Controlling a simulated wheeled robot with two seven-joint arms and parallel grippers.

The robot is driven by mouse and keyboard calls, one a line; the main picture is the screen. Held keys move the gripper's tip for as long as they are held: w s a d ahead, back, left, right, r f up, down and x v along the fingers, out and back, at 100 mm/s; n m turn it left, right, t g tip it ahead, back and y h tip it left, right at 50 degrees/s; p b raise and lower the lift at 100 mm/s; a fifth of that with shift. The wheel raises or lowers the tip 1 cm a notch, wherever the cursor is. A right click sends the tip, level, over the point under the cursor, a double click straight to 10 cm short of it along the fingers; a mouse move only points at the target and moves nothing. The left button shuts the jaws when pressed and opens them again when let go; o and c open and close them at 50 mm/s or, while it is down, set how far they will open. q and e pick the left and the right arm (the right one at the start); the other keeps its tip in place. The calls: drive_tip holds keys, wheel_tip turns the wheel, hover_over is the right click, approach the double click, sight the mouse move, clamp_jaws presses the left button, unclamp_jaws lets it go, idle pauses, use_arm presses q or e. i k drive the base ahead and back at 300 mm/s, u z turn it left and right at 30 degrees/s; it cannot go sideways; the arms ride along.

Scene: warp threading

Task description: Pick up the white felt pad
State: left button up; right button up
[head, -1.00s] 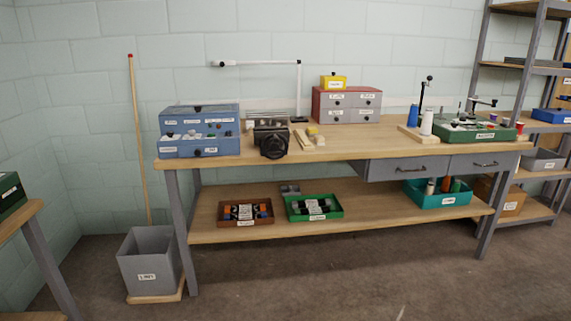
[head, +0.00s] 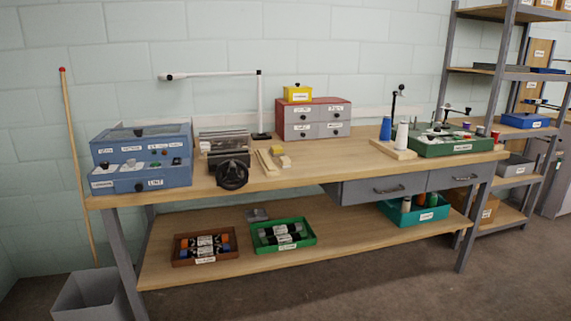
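I cannot pick out a white felt pad for certain. A small pale block (head: 285,161) lies beside a yellowish piece and pale wooden strips (head: 266,161) on the workbench, but it is too small to identify. Small pale items in the blue labelled case (head: 141,158) at the bench's left end are also too small to tell. Neither of my grippers is in view.
The workbench (head: 310,157) holds a machine with a black handwheel (head: 232,176), a grey drawer cabinet (head: 315,122), a lamp and a green tray (head: 452,145). Brown (head: 205,257) and green bins stand on the shelf below. A grey bin (head: 90,296) stands on the floor at left.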

sight(284, 162)
drive_tip(key=z, duration=0.5)
drive_tip(key=i, duration=1.6)
drive_tip(key=u, duration=0.3)
